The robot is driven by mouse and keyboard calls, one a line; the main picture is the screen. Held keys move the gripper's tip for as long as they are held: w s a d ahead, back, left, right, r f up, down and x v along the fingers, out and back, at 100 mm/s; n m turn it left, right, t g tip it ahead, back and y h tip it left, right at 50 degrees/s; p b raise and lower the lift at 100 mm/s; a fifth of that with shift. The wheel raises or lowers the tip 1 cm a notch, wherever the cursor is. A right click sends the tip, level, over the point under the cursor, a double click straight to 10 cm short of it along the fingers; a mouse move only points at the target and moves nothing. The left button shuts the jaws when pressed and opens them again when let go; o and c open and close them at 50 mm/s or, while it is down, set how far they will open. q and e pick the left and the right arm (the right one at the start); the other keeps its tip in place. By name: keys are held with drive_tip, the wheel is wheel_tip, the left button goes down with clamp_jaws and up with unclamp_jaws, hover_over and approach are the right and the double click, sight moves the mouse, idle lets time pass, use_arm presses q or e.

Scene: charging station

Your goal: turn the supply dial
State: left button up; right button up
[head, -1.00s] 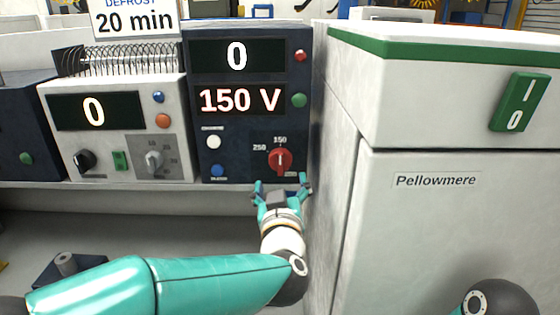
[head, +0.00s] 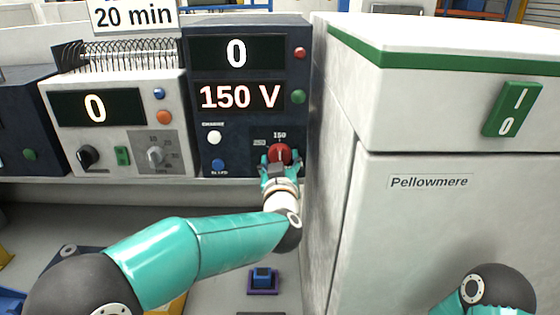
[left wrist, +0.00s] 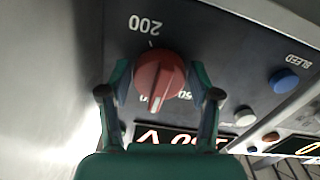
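The red supply dial (head: 280,152) is on the lower right of the dark blue supply panel (head: 232,130). The panel's lower display (head: 239,97) reads 150 V, the upper one (head: 237,54) reads 0. In the head view the dial's white mark points up toward the 150 label. My left gripper (head: 280,161) is at the dial. In the left wrist view the dial (left wrist: 158,80) sits between my open fingers, with a small gap visible on each side. A 200 label (left wrist: 146,24) shows upside down there. My right gripper is out of view.
A white cabinet (head: 430,220) labelled Pellowmere stands close to the right of the panel. White (head: 214,138) and blue (head: 218,165) buttons are left of the dial; red (head: 299,54) and green (head: 298,97) ones are above. A white unit (head: 120,125) stands to the left.

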use_arm(q)
drive_tip(key=c, duration=0.6)
drive_tip(key=shift+r+m+p, duration=0.15)
drive_tip(key=shift+m+p, duration=0.7)
drive_tip(key=shift+m, duration=0.15)
drive_tip(key=shift+a+m+p, duration=0.1)
drive_tip(key=shift+m+p, duration=1.05)
drive_tip(key=shift+m, duration=0.75)
drive_tip(key=o, duration=1.1)
drive_tip(key=shift+o, duration=0.2)
